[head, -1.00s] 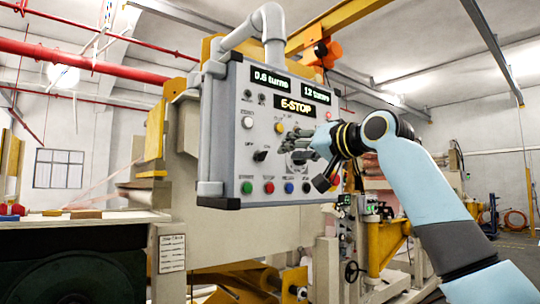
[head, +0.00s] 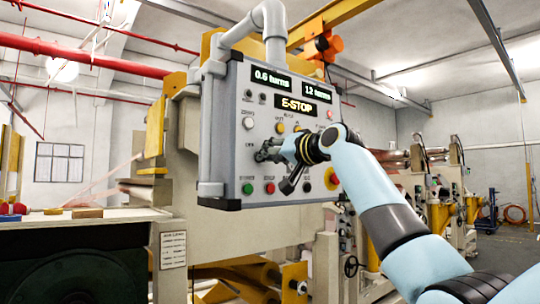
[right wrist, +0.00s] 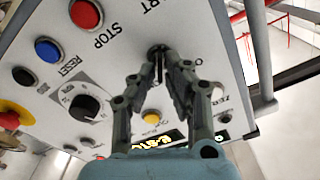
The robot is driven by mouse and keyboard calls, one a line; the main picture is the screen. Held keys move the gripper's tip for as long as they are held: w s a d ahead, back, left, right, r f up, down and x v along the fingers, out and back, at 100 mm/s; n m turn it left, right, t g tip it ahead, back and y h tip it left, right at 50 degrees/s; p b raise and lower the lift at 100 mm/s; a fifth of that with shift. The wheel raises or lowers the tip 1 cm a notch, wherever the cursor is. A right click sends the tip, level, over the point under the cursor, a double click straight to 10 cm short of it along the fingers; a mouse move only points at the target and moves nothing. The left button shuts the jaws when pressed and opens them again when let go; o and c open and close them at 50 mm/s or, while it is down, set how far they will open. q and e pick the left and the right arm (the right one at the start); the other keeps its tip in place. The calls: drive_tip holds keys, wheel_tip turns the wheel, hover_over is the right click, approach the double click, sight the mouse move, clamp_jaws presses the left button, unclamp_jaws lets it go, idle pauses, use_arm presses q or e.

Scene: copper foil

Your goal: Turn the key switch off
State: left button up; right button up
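The grey control panel (head: 228,110) hangs from a pipe in the head view. In the right wrist view the panel (right wrist: 60,20) looks turned over, and the black key switch (right wrist: 157,50) is on its face. My right gripper (head: 264,152) is at the panel's left middle in the head view and hides the switch there. In the right wrist view the right gripper (right wrist: 162,68) has its fingertips close together on both sides of the dark key, seemingly touching it. The switch's exact angle is hard to read. My left gripper is out of view.
Near the gripper are a black dial (right wrist: 84,105), a yellow button (right wrist: 152,117), a red stop button (right wrist: 86,13) and a blue button (right wrist: 48,50). A red emergency-stop mushroom (head: 332,179) sits at the panel's lower right. The displays read "0.6 turns", "12 turns" and "E-STOP".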

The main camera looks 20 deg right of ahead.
clamp_jaws()
drive_tip(key=shift+n, duration=0.3)
drive_tip(key=n+b, duration=0.1)
drive_tip(key=n, duration=0.2)
drive_tip(key=n+b, duration=0.1)
drive_tip(key=n, duration=0.3)
drive_tip(key=n+b, duration=0.1)
drive_tip(key=n, duration=0.3)
drive_tip(key=shift+s+a+f, duration=0.1)
drive_tip(key=shift+a, duration=0.15)
drive_tip(key=shift+n, duration=0.3)
drive_tip(key=shift+o, duration=2.2)
unclamp_jaws()
drive_tip(key=shift+s, duration=0.1)
